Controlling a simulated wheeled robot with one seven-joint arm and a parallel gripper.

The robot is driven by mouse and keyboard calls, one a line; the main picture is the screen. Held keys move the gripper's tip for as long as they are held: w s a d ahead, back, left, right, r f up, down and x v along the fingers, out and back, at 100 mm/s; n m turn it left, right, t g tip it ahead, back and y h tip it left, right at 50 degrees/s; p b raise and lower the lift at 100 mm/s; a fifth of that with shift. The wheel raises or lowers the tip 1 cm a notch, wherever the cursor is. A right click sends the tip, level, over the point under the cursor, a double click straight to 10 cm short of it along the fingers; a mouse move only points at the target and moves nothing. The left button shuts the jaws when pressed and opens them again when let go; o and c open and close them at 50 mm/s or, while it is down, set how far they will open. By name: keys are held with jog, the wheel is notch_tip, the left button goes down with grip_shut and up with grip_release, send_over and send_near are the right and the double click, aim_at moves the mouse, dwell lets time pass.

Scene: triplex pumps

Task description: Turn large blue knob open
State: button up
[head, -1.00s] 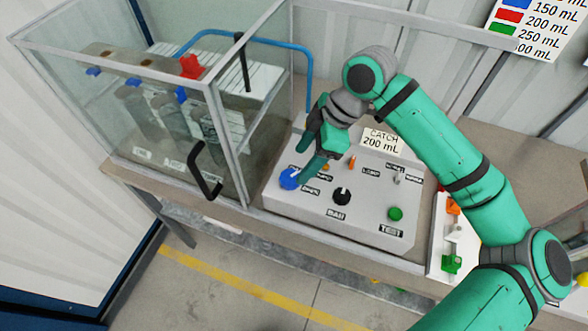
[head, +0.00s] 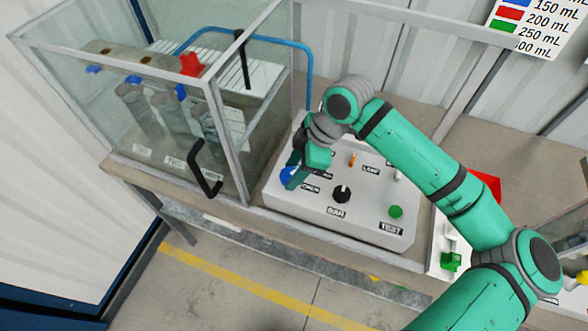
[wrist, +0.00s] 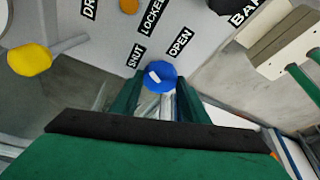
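The large blue knob (head: 285,176) is at the left side of the light grey control panel. It also shows in the wrist view (wrist: 161,77), with a white mark on its upper left, towards the SHUT label (wrist: 136,56). The OPEN label (wrist: 180,43) is to the upper right of the knob. My gripper (head: 293,178) is at the knob, and its fingers cover the knob's right part in the head view. In the wrist view my fingers (wrist: 160,88) are apart, one on each side of the knob. Whether they touch it I cannot tell.
A glass cabinet (head: 215,95) with a black handle (head: 204,168) stands just left of the panel. A black knob (head: 341,194) and a green button (head: 396,211) lie to the right on the panel. A yellow knob (wrist: 30,60) is at the wrist view's left.

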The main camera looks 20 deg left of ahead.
jog(key=shift+m, duration=0.4)
jog(key=m, duration=0.2)
jog(key=m+t, duration=0.2)
jog(key=m, duration=0.1)
jog(key=shift+s+m, duration=0.25)
jog(key=shift+m, duration=0.05)
jog(key=m+t, duration=0.2)
jog(key=m, duration=0.3)
jog(key=shift+h, duration=0.4)
jog(key=shift+s+a+m, duration=0.1)
jog(key=shift+s+m, duration=0.1)
jog(key=shift+m, duration=0.2)
jog(key=o, duration=1.1)
